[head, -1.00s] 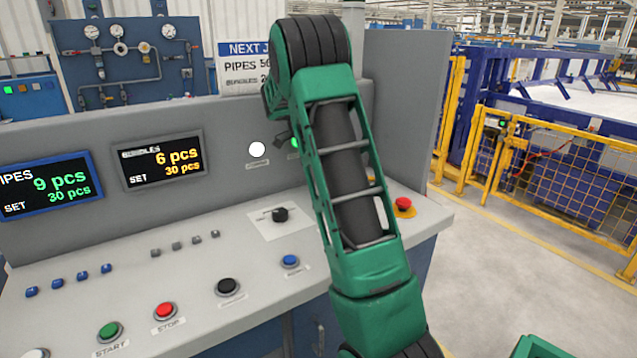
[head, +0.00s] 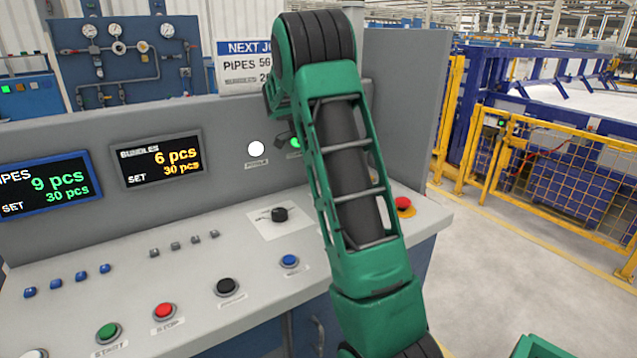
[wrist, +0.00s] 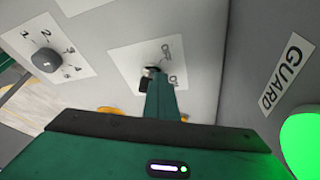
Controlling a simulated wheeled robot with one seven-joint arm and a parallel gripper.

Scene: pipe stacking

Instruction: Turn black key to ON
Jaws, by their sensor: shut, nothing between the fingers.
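In the wrist view the key switch (wrist: 150,72) sits on a white plate (wrist: 121,63) lettered OFF at the top and what looks like ON lower right. A small black part, likely the black key (wrist: 143,86), shows just left of my fingers. My gripper (wrist: 158,78) is shut, its green fingers right over the lower part of the switch and covering some of it. I cannot tell whether they touch the key or which way the key points. In the head view my arm hides the key and my gripper.
A numbered selector knob (wrist: 45,60) is left of the key plate in the wrist view. A GUARD label (wrist: 286,72) and green lamp (wrist: 302,138) are at right. In the head view, a red emergency button (head: 403,204) stands right of my arm on the sloping console (head: 130,290).

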